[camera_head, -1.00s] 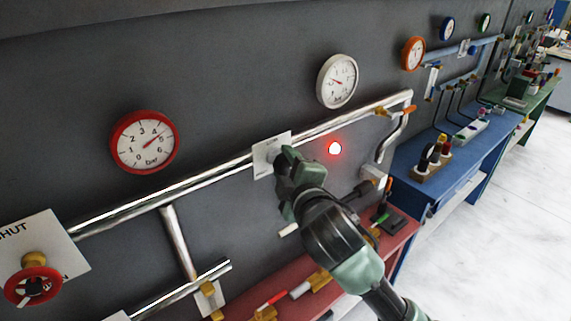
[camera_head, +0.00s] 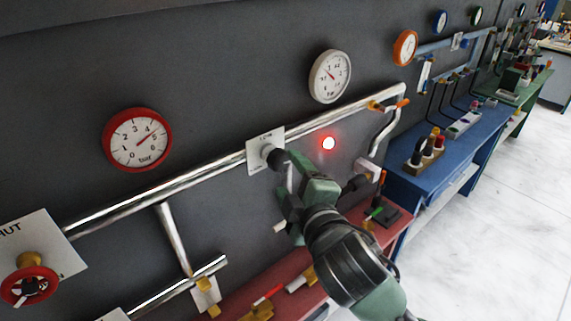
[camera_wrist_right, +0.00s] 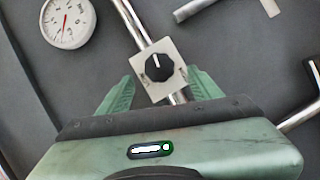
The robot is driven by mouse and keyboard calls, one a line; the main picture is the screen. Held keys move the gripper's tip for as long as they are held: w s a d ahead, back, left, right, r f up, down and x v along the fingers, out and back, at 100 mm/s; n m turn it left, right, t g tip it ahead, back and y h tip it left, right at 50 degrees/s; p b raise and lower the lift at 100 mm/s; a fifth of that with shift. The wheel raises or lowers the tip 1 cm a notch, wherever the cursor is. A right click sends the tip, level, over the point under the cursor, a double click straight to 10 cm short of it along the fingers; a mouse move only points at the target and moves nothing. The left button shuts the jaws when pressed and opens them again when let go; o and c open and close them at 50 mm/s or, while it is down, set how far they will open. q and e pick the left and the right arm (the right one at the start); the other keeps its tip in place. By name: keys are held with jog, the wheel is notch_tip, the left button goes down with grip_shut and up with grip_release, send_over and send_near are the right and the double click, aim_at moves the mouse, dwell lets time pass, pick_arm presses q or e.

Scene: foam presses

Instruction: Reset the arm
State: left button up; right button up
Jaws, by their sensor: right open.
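My right arm reaches in from the lower right of the head view. Its green gripper (camera_head: 293,184) is open and empty, just below and right of a black knob (camera_head: 276,158) on a white plate (camera_head: 257,142). In the right wrist view, the knob (camera_wrist_right: 156,67) with its white mark shows beyond the two spread fingers of the gripper (camera_wrist_right: 158,92). A gap shows between the fingers and the knob. My left arm is not in view.
A silver pipe (camera_head: 160,187) runs along the dark wall. A red-rimmed gauge (camera_head: 137,139), a white gauge (camera_head: 330,76), a lit red lamp (camera_head: 328,143) and a red handwheel (camera_head: 28,286) are mounted there. A red bench (camera_head: 240,300) and a blue bench (camera_head: 455,150) stand below.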

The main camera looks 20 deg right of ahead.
jog(key=shift+s, duration=0.35)
jog(key=shift+w, duration=0.1)
